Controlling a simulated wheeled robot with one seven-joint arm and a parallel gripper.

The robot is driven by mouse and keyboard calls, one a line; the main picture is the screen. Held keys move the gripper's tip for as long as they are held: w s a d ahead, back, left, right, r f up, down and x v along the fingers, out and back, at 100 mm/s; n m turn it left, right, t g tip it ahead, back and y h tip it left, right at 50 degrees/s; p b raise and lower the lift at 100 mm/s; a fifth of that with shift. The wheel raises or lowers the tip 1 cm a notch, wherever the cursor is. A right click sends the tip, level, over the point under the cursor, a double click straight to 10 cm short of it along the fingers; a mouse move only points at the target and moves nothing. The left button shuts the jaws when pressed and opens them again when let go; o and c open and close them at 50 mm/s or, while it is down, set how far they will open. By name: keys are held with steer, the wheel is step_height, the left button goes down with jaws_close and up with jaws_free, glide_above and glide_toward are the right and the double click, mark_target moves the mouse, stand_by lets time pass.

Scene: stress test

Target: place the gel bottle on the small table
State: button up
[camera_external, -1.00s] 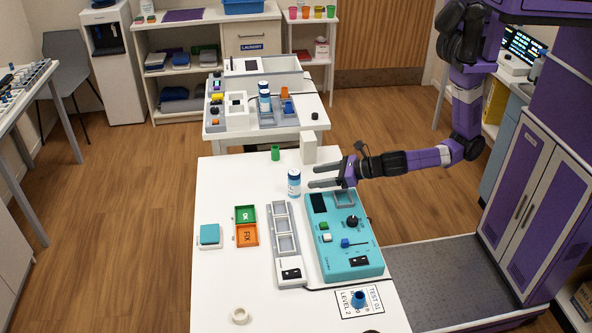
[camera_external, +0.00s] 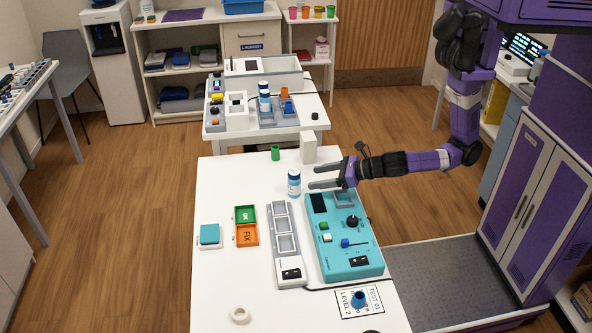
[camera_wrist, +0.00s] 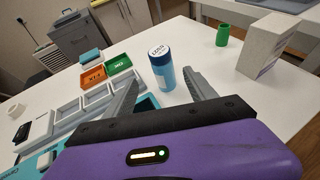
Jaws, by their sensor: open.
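A small blue bottle with a white label (camera_external: 294,184) stands upright on the near white table (camera_external: 215,285). I take it for the gel bottle, though its label is too small to read. In the wrist view the bottle (camera_wrist: 161,68) stands ahead, between and just beyond the fingertips. My gripper (camera_external: 310,177) is open and empty, with its fingers pointing left at the bottle; it also shows in the wrist view (camera_wrist: 160,78). A smaller white table (camera_external: 310,125) stands behind the near one, with two stacked or adjoining blue-and-white bottles (camera_external: 264,97) on it.
A white block (camera_external: 308,148) and a green cup (camera_external: 275,152) stand behind the bottle. A grey tray strip (camera_external: 283,232) and a teal control panel (camera_external: 350,260) lie in front. Green and orange trays (camera_external: 246,235) lie at left. The near table's left back area is clear.

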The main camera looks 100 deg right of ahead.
mark_target(299, 180)
steer(key=shift+x, duration=1.25)
steer(key=shift+f+x, duration=0.15)
steer(key=shift+x, duration=1.2)
steer(key=shift+f+x, duration=0.1)
steer(key=shift+x, duration=1.2)
steer(key=shift+s+d, duration=0.1)
steer(key=shift+s, duration=0.1)
jaws_close()
steer(key=shift+r, duration=0.1)
